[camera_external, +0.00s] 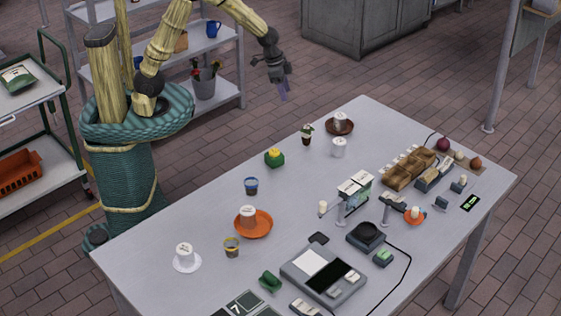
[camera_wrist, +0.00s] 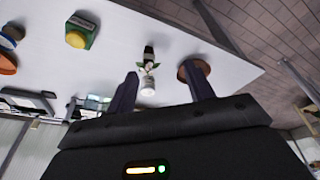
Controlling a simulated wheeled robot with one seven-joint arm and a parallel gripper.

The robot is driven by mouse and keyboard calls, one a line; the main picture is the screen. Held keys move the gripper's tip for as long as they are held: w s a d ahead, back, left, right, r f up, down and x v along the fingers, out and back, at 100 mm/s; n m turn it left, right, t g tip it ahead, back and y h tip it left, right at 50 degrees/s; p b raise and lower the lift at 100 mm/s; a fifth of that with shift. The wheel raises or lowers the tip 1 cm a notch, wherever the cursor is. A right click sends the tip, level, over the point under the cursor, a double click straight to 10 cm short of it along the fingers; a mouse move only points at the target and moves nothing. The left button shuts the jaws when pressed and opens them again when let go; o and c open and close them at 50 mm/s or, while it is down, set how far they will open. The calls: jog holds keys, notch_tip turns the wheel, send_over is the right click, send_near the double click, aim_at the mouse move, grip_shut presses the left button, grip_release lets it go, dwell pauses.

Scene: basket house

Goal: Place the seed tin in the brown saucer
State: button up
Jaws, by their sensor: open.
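The brown saucer (camera_external: 328,128) lies near the table's far edge, with a white labelled tin (camera_external: 340,119) standing in it. Another white tin (camera_external: 339,148) stands on the bare table just in front. More white tins stand in an orange saucer (camera_external: 265,228) and a white saucer (camera_external: 182,266). The labels are too small to read, so I cannot tell which is the seed tin. My gripper (camera_external: 283,92) is open and empty, above and left of the brown saucer. In the wrist view a white tin (camera_wrist: 147,87) shows between the fingers; one finger partly covers the brown saucer (camera_wrist: 183,70).
A small potted plant (camera_external: 306,135) and a yellow-green object (camera_external: 274,157) stand near the two far tins. Brown trays (camera_external: 410,171), a device with a screen (camera_external: 323,275) and cables occupy the right side.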

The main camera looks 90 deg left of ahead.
jog(key=s+d+n, duration=0.1)
jog(key=s, duration=0.8)
jog(key=s+d, duration=0.2)
jog(key=s, duration=0.7)
jog(key=shift+s+d+n+g+y, duration=0.25)
jog(key=shift+s+n+g+y, duration=0.05)
jog(key=shift+s+n+y, duration=0.1)
